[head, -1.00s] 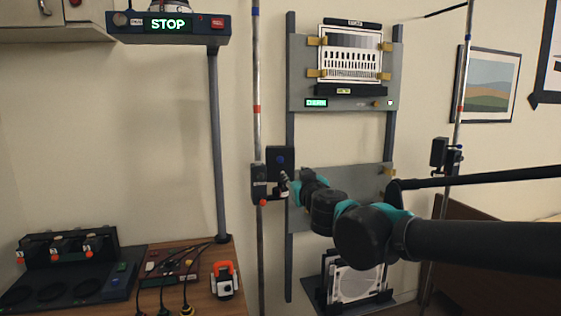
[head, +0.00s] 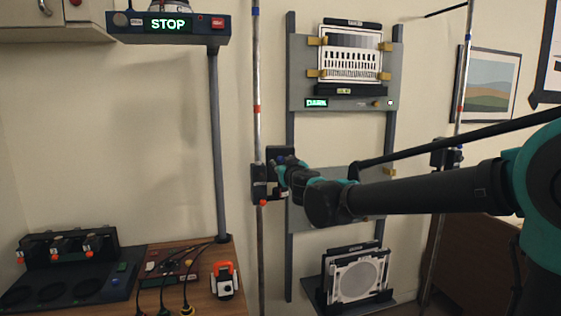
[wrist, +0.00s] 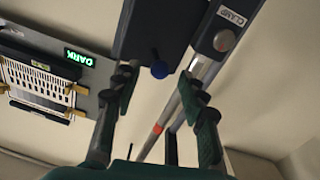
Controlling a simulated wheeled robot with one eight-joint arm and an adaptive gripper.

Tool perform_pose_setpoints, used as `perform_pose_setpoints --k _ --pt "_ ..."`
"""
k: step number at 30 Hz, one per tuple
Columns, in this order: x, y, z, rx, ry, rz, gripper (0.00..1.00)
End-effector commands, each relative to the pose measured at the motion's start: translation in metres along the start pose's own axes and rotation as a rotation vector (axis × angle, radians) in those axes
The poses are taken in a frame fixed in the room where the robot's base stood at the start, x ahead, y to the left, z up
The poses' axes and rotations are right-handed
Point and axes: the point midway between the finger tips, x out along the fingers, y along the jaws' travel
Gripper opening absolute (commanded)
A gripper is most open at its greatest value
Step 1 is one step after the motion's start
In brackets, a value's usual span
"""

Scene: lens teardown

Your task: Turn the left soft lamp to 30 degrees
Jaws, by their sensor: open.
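The left soft lamp (head: 280,152) is a small black box on the left pole (head: 258,90), partly hidden behind my gripper in the head view. In the head view my gripper (head: 281,171) is just in front of the lamp.
The black pole clamp (head: 261,184) with an orange-red knob is close beside my gripper. A grey panel rack (head: 301,85) with a DARK display stands behind and right. A second pole (head: 463,75) stands further right. A workbench (head: 205,300) is at lower left.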

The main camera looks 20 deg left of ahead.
Motion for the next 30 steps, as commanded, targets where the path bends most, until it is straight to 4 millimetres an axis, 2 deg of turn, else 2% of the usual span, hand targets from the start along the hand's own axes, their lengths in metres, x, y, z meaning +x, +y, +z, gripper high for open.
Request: perform_pose_setpoints --k 3,9,20,30 --pt "0.018 0.000 0.000 0.000 0.000 0.001 0.42" --pt "0.035 0.000 0.000 0.000 0.000 0.001 0.42" --pt "0.039 0.000 0.000 0.000 0.000 0.000 0.42" --pt "0.039 0.000 0.000 0.000 0.000 0.000 0.03"
